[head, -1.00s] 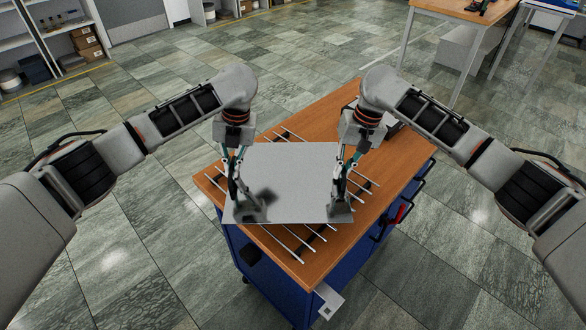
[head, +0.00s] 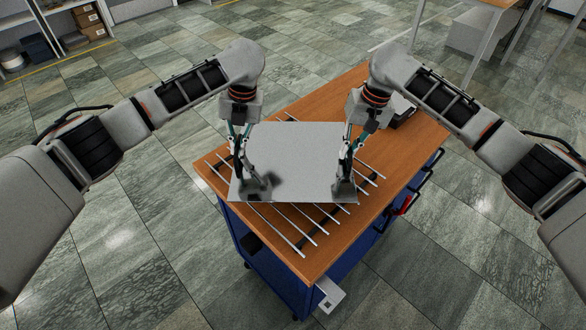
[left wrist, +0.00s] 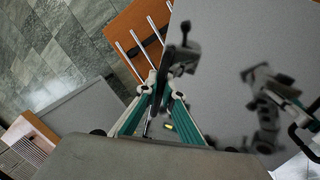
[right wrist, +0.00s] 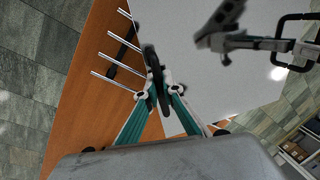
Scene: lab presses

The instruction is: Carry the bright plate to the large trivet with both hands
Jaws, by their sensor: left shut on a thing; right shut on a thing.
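The bright plate (head: 300,150), a flat pale grey sheet, is over the large trivet (head: 285,239), a rack of parallel metal rods on the wooden cart top. Rod ends show past the plate's near, left and right sides. My left gripper (head: 250,188) is shut on the plate's near left part. My right gripper (head: 344,187) is shut on its near right part. The plate (left wrist: 225,50) also fills much of the left wrist view, and the plate (right wrist: 185,45) shows in the right wrist view. I cannot tell whether it touches the rods.
The blue cart (head: 275,275) has a wooden top (head: 345,95) with bare wood at the far end. A dark device (head: 402,112) stands at the far right of that top. Handles (head: 425,180) stick out on its right side. Tiled floor lies around the cart.

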